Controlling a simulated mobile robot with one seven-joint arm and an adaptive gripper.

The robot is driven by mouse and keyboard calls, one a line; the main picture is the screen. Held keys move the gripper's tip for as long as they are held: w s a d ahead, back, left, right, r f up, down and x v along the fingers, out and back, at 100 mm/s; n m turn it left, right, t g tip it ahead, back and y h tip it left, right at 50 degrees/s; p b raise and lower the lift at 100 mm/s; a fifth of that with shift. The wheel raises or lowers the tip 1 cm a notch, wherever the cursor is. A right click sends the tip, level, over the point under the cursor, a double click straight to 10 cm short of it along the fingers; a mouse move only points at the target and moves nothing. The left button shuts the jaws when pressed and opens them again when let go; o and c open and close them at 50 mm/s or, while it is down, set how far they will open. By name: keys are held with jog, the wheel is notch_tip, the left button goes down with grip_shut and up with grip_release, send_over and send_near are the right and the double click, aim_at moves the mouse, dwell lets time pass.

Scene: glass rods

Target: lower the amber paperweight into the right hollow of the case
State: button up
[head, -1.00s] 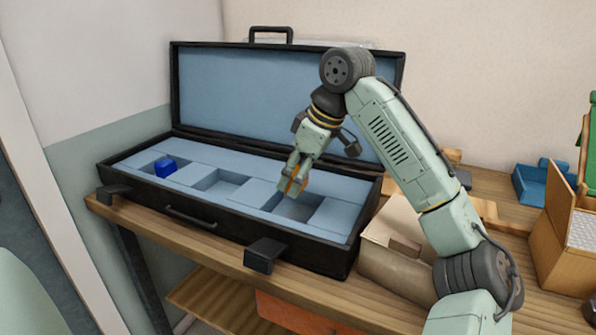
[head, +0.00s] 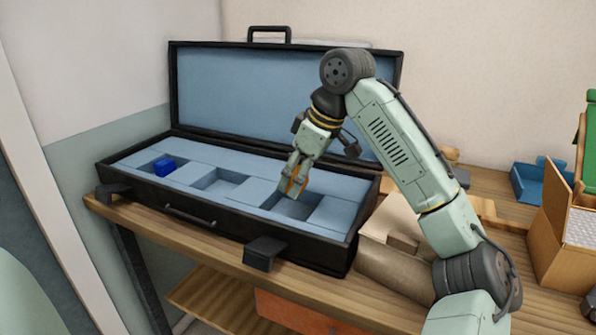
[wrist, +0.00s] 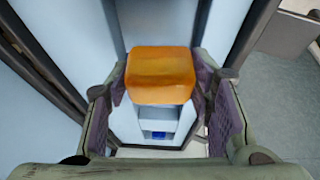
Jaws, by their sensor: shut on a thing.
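The amber paperweight (wrist: 160,75) is an orange block held between the two fingers of my gripper (wrist: 168,112) in the wrist view. In the head view my gripper (head: 294,187) points down over the right hollow (head: 291,206) of the case, and only a sliver of orange shows between its fingers. The open black case (head: 225,228) has a light blue lining with three hollows. The fingers hide part of the right hollow, and I cannot tell how far the paperweight is below its rim.
A blue block (head: 165,166) sits in the left hollow. The middle hollow (head: 220,180) is empty. The raised lid (head: 270,95) stands behind my gripper. Cardboard (head: 393,225), a blue tray (head: 532,185) and a wooden box (head: 560,240) are on the bench to the right.

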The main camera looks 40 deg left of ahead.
jog(key=f, duration=0.3)
jog(key=shift+s+a+f+g, duration=0.1)
jog(key=shift+s+a+g, duration=0.2)
jog(key=shift+a, duration=0.1)
jog(key=o, duration=1.4)
jog(key=shift+o, duration=0.2)
jog(key=v, duration=1)
jog(key=shift+r, duration=0.45)
jog(key=shift+w+p, duration=0.1)
jog(key=shift+p, duration=0.2)
